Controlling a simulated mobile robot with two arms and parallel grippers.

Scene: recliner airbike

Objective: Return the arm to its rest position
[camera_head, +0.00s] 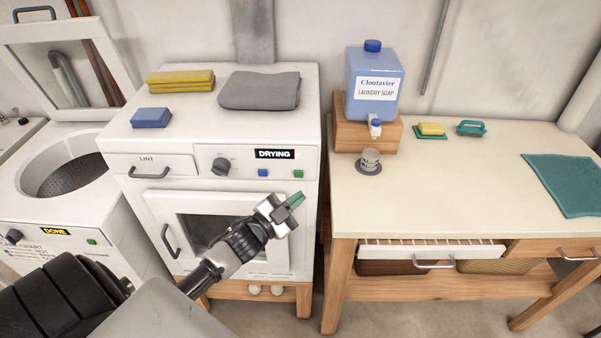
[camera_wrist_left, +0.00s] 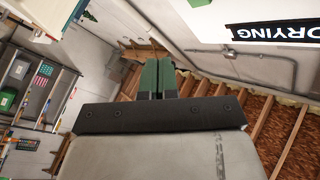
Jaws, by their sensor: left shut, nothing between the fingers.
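My left gripper (camera_head: 295,201) has green fingertips and is in front of the dryer (camera_head: 220,175), near its right side and below the "DRYING" label. Its fingers are shut with nothing between them. In the left wrist view the green fingers (camera_wrist_left: 157,78) are together, pointing toward the ceiling beams, with the "DRYING" panel (camera_wrist_left: 275,30) at the upper right. My left arm comes in from the lower left and hides part of the dryer door. My right gripper is in neither view.
On the dryer lie yellow cloths (camera_head: 180,79), a blue cloth (camera_head: 151,118) and a grey cloth (camera_head: 260,91). An open washer (camera_head: 75,215) stands left. The table (camera_head: 470,190) at right holds a laundry soap jug (camera_head: 373,75), a cup (camera_head: 370,160) and a teal cloth (camera_head: 566,183).

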